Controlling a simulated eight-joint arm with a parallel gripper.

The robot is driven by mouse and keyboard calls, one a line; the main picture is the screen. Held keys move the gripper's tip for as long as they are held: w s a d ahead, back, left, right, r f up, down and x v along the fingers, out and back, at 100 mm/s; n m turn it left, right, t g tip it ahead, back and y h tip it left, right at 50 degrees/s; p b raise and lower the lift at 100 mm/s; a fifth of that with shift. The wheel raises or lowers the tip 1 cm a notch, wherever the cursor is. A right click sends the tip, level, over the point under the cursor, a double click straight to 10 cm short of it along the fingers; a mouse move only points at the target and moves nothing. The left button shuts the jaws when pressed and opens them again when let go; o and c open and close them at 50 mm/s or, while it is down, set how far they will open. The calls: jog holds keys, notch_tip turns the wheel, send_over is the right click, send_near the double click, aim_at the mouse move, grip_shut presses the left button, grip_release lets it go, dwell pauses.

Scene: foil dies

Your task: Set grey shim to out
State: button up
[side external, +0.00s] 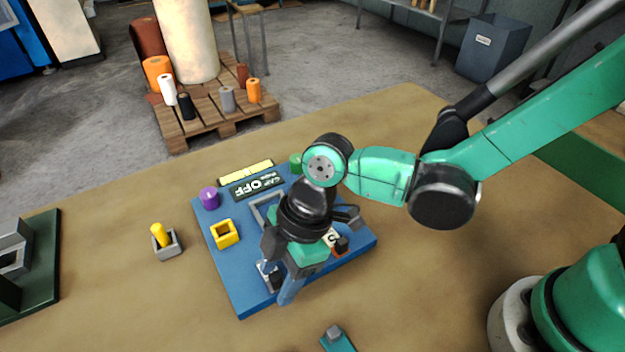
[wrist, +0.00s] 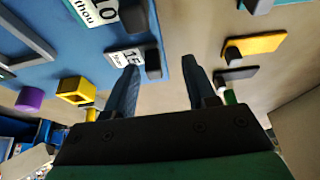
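A flat dark grey plate (wrist: 237,73) lies on the brown table at right in the wrist view and may be the grey shim; I cannot make it out in the side view. A yellow plate with a dark block (wrist: 255,45) lies beside it. The blue board (side external: 225,270) carries a white plate marked 15 thou (wrist: 127,57) with a dark block, and one marked 10 thou (wrist: 95,10).
The board holds a grey frame (side external: 262,211), a yellow square ring (side external: 225,233), a purple cylinder (side external: 209,198) and an OFF sign (side external: 258,184). A yellow peg (side external: 159,236) stands in a grey holder left of it. A teal piece (side external: 338,343) lies in front.

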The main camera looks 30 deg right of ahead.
jog(key=shift+r, duration=0.1)
jog(key=shift+v, duration=2.75)
jog(key=shift+d, duration=0.1)
jog(key=w+d+r+m+t+h, duration=0.1)
jog(key=d+r+m+t+h, duration=0.1)
jog(key=d+m, duration=0.7)
jog(key=w+d+r+m+t+h, duration=0.1)
jog(key=d+r+m+t+h, duration=0.1)
jog(key=d+m+t, duration=0.3)
jog(key=d+r+m, duration=0.1)
jog(key=d+m, duration=0.3)
jog(key=d, duration=0.4)
jog(key=shift+d+h, duration=0.2)
jog(key=shift+h, duration=0.1)
jog(key=shift+w+r, duration=0.1)
